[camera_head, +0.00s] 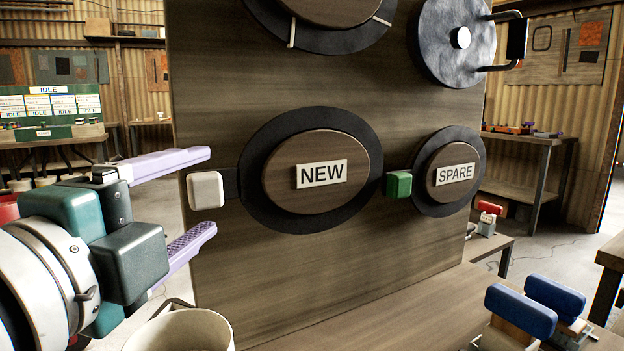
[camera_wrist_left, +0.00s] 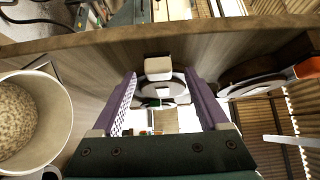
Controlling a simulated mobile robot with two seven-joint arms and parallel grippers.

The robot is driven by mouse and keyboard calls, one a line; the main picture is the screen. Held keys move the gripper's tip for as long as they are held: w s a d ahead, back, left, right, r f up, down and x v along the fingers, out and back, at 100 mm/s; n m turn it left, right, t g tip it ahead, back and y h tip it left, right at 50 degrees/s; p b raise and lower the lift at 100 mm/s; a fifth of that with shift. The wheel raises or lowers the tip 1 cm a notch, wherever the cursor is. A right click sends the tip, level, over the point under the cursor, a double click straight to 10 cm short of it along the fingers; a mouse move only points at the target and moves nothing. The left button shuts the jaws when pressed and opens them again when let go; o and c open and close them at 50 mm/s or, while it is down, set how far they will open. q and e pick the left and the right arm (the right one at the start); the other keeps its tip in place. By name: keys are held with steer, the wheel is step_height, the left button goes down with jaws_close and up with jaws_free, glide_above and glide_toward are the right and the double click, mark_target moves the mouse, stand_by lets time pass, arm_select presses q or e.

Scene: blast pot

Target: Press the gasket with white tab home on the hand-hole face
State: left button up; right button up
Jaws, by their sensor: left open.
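The gasket with white tab is a black oval ring (camera_head: 253,195) around a wooden disc marked NEW on an upright wooden board. Its white tab (camera_head: 205,190) sticks out on the left on a short black strap. My left gripper (camera_head: 211,192) is open, with one purple finger above the tab and one below. In the left wrist view the tab (camera_wrist_left: 157,70) appears between the fingertips of the left gripper (camera_wrist_left: 160,80), with a gap on each side. Another dark ring (camera_head: 340,39) with a pale pin on either side shows at the top, cut off. My right gripper is out of view.
A SPARE gasket (camera_head: 421,193) with a green tab (camera_head: 398,184) hangs to the right. A round metal cover (camera_head: 450,65) with a handle is above it. A pale bucket (camera_head: 165,335) with grainy contents stands below my left gripper. Blue-topped blocks (camera_head: 520,310) stand at lower right.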

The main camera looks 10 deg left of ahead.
arm_select(q)
steer(key=shift+w+d, duration=0.15)
steer(key=shift+w, duration=0.6)
steer(key=shift+w+d, duration=0.1)
steer(key=shift+w, duration=0.6)
jaws_close()
